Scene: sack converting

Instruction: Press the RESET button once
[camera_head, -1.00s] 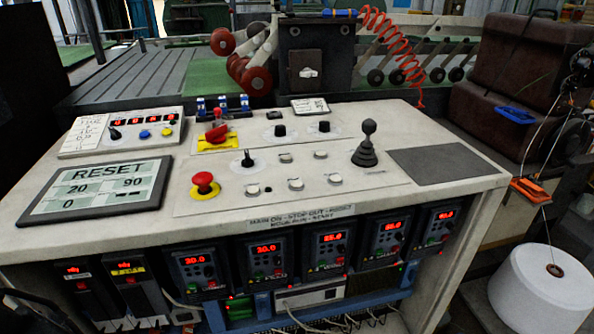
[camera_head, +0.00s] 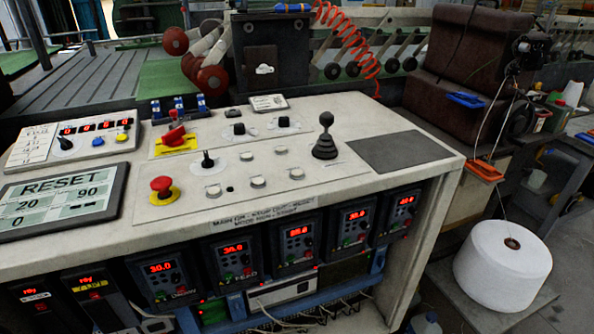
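A dark-framed panel with a pale face (camera_head: 62,202) lies on the left end of the control desk (camera_head: 390,183) and is cut by the left picture edge. It reads RESET at the top, with 20, 90 and 0 below. Left of centre, a red mushroom button (camera_head: 163,188) sits on a yellow base. Several small pale buttons, one of them here (camera_head: 258,182), stand in the middle of the desk; their labels are too small to read. A counter box (camera_head: 70,143) with red digits carries a blue button (camera_head: 98,141) and a yellow button (camera_head: 122,137). My gripper is not in view.
A black joystick (camera_head: 325,140) stands upright at the right of the desk, beside a dark flat pad (camera_head: 400,150). A red switch (camera_head: 174,134) is on a yellow plate. Lit drive units (camera_head: 297,242) fill the desk's front. A white spool (camera_head: 503,266) stands at right.

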